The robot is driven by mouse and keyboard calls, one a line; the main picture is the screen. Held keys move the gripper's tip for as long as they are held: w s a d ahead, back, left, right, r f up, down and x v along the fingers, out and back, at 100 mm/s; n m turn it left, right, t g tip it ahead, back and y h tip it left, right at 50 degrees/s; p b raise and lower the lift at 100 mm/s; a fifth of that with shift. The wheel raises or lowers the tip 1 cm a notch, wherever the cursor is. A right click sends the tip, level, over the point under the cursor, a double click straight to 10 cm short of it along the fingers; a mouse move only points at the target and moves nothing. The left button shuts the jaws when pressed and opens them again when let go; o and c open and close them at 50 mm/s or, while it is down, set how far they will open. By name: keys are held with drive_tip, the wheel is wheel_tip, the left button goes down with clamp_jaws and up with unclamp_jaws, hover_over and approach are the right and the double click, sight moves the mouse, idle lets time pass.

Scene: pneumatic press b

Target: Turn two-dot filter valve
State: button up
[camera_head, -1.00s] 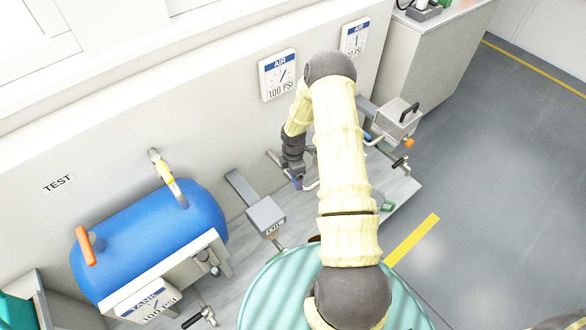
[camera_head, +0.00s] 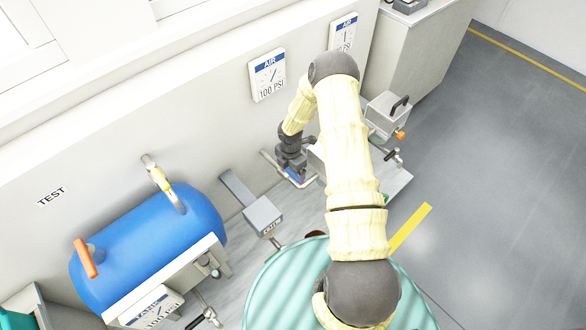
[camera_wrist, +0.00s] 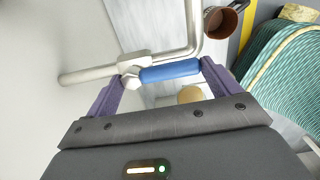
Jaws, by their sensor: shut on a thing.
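A valve with a blue handle (camera_wrist: 170,72) sits on a pale pipe (camera_wrist: 88,75) in the wrist view. My gripper (camera_wrist: 162,73) has one purple finger at the valve body end and the other at the far end of the blue handle. It is shut on this handle across its length. In the head view my gripper (camera_head: 294,170) is at the pipework low by the wall, and the handle is mostly hidden there. I cannot see any dot marks on the valve.
A blue tank (camera_head: 150,245) stands at the left and a grey box (camera_head: 263,215) left of my gripper. A ribbed teal drum (camera_head: 285,280) is in front, below my arm. A grey unit with an orange knob (camera_head: 388,115) is at the right. Grey floor beyond is clear.

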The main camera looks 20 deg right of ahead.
sight(291, 171)
drive_tip(key=shift+w+d+r, duration=0.1)
drive_tip(key=o, duration=1.1)
drive_tip(key=shift+o, duration=0.2)
wheel_tip(291, 171, up, 17)
drive_tip(key=p, duration=0.2)
drive_tip(key=shift+r+p, duration=0.15)
drive_tip(key=shift+p, duration=0.25)
